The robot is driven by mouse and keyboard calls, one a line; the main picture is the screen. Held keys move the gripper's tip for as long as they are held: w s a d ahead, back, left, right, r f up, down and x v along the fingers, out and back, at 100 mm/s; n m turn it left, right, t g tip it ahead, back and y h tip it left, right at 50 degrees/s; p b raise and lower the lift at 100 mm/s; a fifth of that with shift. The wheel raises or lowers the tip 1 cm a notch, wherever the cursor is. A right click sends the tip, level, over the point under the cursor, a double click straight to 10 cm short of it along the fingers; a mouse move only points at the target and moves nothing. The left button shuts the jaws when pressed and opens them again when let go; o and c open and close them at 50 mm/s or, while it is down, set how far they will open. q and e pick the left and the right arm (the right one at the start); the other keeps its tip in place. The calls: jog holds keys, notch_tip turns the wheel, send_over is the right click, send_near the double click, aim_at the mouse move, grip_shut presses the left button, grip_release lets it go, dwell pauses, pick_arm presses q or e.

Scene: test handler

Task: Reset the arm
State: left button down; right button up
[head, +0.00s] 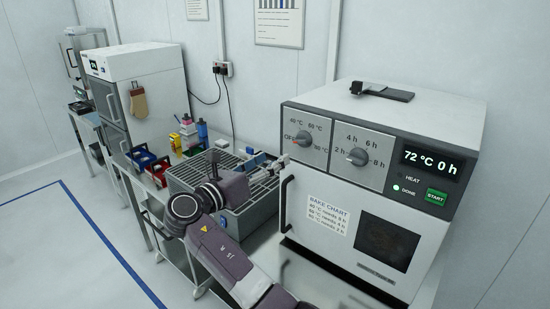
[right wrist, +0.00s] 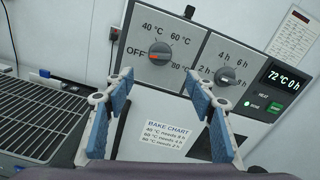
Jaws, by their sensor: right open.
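My right gripper (head: 268,169) is open and empty in front of the left part of the white oven (head: 322,255). In the right wrist view its two blue-padded fingers (right wrist: 161,80) stand apart below the temperature dial (right wrist: 159,54). No contact with the dial shows. The dial's orange mark points towards OFF. The time dial (head: 357,157) is to its right. The display (head: 431,162) reads 72 °C 0 h, and the DONE light (head: 397,187) is lit. The oven door looks shut. My left gripper is not in view.
A grey rack-topped bin (head: 252,215) stands left of the oven, under my right arm. A white cabinet (head: 150,75) stands behind. The floor (head: 70,250) at left looks clear.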

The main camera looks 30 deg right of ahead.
dwell(0.4)
jog(key=s+f+m+y, duration=0.3)
jog(key=s+f, duration=0.2)
jog(key=f, duration=0.4)
jog(key=s+f+m+g+y, duration=0.1)
jog(key=s+f+m+y, duration=0.3)
jog(key=f, duration=0.6)
jog(key=s+f+m+y, duration=0.25)
jog(key=s+f, duration=0.35)
jog(key=f, duration=0.3)
jog(key=s+a+f+m+g+y, duration=0.1)
jog(key=s+a+f+m+y, duration=0.1)
jog(key=s+a+m, duration=0.4)
jog(key=s+a+f+m+g+y, duration=0.1)
jog(key=s+f+m+y, duration=0.2)
jog(key=s, duration=0.6)
jog(key=s+a+f+m+y, duration=0.1)
jog(key=s+a+m+y, duration=0.1)
jog(key=s+a+m, duration=0.4)
jog(key=s+d+f+n+g+b, duration=0.2)
jog(key=f+b, duration=0.6)
jog(key=f, duration=2.7)
jog(key=s+d+f+b, duration=0.3)
jog(key=s+f+b, duration=0.3)
jog(key=s+f, duration=1.2)
notch_tip(320, 180, down, 4)
jog(key=shift+d+r+m+g+b, duration=0.1)
jog(key=shift+d+m+g+b, duration=0.1)
jog(key=shift+m+g+b, duration=0.15)
